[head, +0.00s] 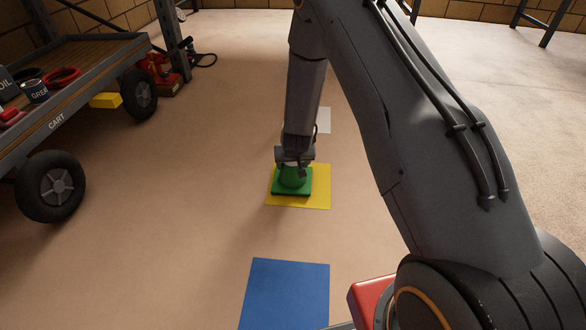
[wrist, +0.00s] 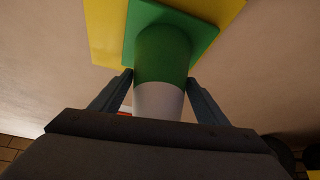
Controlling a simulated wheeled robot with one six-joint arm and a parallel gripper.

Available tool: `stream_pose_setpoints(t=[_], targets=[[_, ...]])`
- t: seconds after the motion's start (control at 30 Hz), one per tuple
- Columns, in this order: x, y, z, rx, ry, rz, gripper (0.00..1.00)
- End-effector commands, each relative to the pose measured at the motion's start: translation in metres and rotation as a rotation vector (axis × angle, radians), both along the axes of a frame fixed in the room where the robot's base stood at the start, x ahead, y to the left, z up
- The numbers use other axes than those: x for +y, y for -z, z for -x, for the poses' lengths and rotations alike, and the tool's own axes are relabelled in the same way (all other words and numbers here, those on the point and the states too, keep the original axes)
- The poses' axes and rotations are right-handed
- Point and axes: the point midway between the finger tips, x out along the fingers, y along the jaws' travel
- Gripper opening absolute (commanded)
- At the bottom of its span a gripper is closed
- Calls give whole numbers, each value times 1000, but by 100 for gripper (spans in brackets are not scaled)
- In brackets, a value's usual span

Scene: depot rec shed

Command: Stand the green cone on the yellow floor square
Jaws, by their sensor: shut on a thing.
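The green cone (head: 293,184) is upright with its square base over the yellow floor square (head: 318,198). The base sits toward the left part of the square, and its left edge is close to the square's left edge. I cannot tell whether the base touches the floor. In the wrist view the green cone (wrist: 163,52) has a white band, and the yellow square (wrist: 103,35) shows beyond its base. My gripper (head: 295,160) is shut on the cone's upper part. In the wrist view the fingers of my gripper (wrist: 160,95) lie on both sides of the cone. The cone's tip is hidden.
A blue floor square (head: 288,292) lies nearer me, and a white one (head: 324,120) lies beyond the yellow one. A cart (head: 90,88) with cans stands at left, a yellow block (head: 105,100) beside its wheel. Floor around the yellow square is clear.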

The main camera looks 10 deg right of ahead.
Motion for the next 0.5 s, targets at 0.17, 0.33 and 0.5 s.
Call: stream_pose_setpoints(t=[0.17, 0.33, 0.5], targets=[[0, 7, -1, -2, -1, 0, 13], [0, 7, -1, -2, -1, 0, 13], [0, 9, 0, 0, -1, 0, 83]])
